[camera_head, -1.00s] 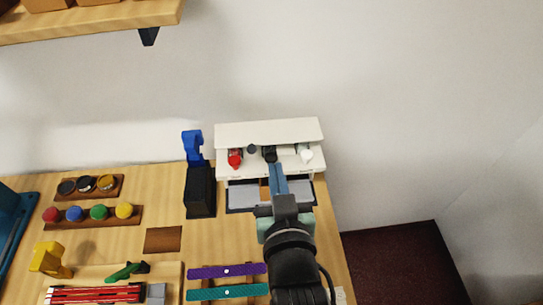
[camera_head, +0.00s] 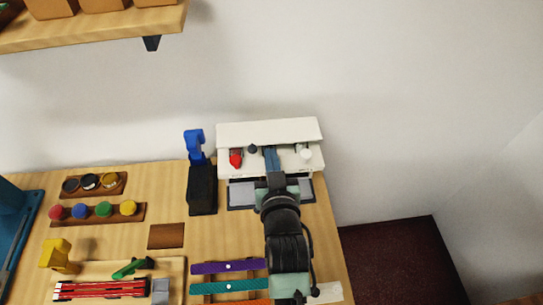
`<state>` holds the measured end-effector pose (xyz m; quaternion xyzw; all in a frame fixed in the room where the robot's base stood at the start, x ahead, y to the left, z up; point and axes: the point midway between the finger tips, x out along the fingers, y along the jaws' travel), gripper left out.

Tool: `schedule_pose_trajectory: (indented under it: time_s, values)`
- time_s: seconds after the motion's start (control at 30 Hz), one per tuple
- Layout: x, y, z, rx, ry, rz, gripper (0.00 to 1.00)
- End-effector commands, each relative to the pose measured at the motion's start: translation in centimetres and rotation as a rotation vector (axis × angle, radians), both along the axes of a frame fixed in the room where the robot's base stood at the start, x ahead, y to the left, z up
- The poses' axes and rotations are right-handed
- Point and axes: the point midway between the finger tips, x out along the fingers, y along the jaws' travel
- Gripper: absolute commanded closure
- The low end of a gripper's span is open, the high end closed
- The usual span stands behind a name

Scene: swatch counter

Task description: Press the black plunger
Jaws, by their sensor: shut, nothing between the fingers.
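A white stand (camera_head: 270,132) sits at the back right of the counter, with a row of coloured plungers under its top ledge. A red plunger (camera_head: 236,159) is at its left, a small dark grey knob (camera_head: 252,149) beside it, and a white plunger (camera_head: 306,154) at its right. My gripper (camera_head: 271,155) is shut and empty, its blue-grey fingertips at the row between the dark knob and the white plunger.
Left of the stand is a black block (camera_head: 202,190) with a blue clamp-like piece (camera_head: 195,146) behind it. Purple (camera_head: 228,267) and teal (camera_head: 228,287) strips lie in front. Racks of coloured caps (camera_head: 98,211) stand at the left. A shelf (camera_head: 100,28) hangs at upper left.

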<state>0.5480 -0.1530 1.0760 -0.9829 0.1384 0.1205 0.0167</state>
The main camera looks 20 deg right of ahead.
Motion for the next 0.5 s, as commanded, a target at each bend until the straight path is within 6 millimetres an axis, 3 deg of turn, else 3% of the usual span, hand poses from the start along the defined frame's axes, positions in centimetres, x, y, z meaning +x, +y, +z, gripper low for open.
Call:
schedule_pose_trajectory:
  time_s: [0.23,0.5]
  values:
    - [0.0,0.0,-0.2,0.0,0.001,0.0,1.0]
    - [0.0,0.1,-2.9,0.001,0.004,0.001,1.0]
